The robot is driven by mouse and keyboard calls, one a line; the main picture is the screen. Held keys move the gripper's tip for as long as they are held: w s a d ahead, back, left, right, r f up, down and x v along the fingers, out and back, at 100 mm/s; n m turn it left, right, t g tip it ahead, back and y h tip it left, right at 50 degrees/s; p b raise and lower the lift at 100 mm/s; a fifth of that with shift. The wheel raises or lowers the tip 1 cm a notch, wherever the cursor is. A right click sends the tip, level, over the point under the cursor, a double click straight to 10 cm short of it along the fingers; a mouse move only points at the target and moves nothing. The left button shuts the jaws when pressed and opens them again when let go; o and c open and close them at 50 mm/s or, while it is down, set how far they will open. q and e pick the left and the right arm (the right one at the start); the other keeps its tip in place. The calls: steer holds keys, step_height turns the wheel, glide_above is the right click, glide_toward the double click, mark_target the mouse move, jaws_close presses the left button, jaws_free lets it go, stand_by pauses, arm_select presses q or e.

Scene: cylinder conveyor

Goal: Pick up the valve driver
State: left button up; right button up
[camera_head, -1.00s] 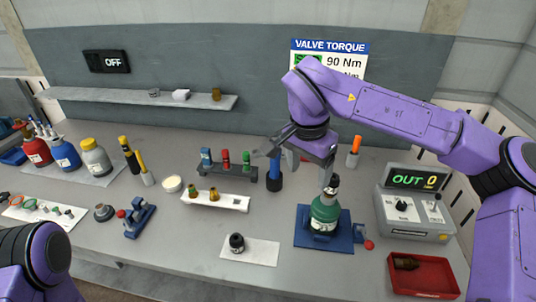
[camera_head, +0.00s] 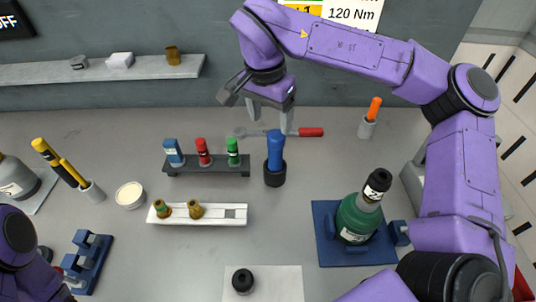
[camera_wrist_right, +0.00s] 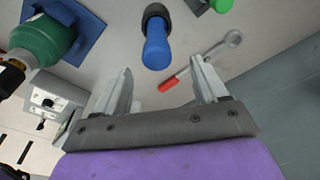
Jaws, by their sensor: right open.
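The likely valve driver is a blue-handled tool (camera_head: 275,150) standing upright in a black round holder (camera_head: 275,177). It also shows at the top of the right wrist view (camera_wrist_right: 157,48). My right gripper (camera_head: 270,118) is open and empty. In the head view it hangs above and behind the blue handle, in front of the back wall. In the right wrist view the open fingers (camera_wrist_right: 162,72) point toward the blue handle but are apart from it. Only part of my left arm shows at the lower left; its gripper is out of view.
A red-handled wrench (camera_head: 310,132) lies behind the blue tool. A dark rack (camera_head: 205,170) with blue, red and green pieces stands left of it. A green bottle (camera_head: 357,220) stands on a blue base (camera_head: 325,245) at right. A white tray (camera_head: 230,215) lies in front.

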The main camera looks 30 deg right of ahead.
mark_target(272, 134)
steer(key=f, duration=0.5)
steer(key=shift+w+d+f+p, duration=0.25)
steer(key=shift+d+f+p, duration=0.05)
steer(key=shift+d+f, duration=0.1)
steer(key=f, duration=0.1)
steer(key=f+p, duration=0.1)
steer(key=f, duration=0.2)
steer(key=shift+s+d+f, duration=0.25)
steer(key=shift+d+f, duration=0.05)
steer(key=shift+w+d+f, duration=0.1)
steer(key=shift+f, duration=0.15)
jaws_close()
